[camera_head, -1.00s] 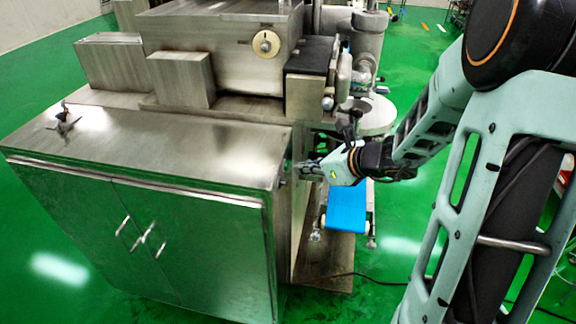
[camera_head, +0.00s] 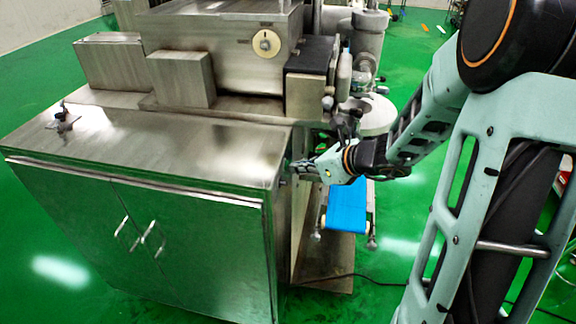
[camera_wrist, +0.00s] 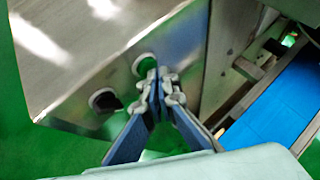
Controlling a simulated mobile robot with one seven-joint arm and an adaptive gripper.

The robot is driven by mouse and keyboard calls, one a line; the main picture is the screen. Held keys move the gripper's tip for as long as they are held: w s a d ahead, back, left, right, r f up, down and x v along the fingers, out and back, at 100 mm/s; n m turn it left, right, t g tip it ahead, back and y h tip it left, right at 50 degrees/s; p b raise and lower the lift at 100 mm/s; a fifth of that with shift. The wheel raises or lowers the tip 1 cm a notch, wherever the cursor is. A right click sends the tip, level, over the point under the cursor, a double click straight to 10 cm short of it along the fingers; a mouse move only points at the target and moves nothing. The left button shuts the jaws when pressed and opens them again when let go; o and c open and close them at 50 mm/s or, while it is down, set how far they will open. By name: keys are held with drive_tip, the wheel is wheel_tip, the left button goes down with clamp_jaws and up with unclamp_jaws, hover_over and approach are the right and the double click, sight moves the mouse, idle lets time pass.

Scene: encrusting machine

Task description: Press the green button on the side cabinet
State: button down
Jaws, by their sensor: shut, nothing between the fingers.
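The side cabinet (camera_head: 190,240) is a steel box with two front doors. It also shows in the wrist view (camera_wrist: 115,75). On its side panel, the wrist view shows a green button (camera_wrist: 147,63) in a pale ring, partly behind my fingertips, and a dark button (camera_wrist: 104,102) in a pale ring to its lower left. My gripper (camera_head: 298,168) is at the cabinet's right side, and its shut, empty fingers (camera_wrist: 160,88) point at the panel just right of the green button. I cannot tell whether the fingertips touch the button or panel.
A blue conveyor belt (camera_head: 346,204) lies below and right of my gripper. The steel machine (camera_head: 215,50) stands behind the cabinet. A black cable (camera_head: 345,278) runs over the green floor at the lower right.

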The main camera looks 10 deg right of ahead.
drive_tip(key=shift+w+a, duration=0.1)
drive_tip(key=shift+a, duration=0.2)
idle(0.4)
drive_tip(key=shift+d, duration=0.15)
drive_tip(key=shift+s+d, duration=0.3)
drive_tip(key=shift+d, duration=0.5)
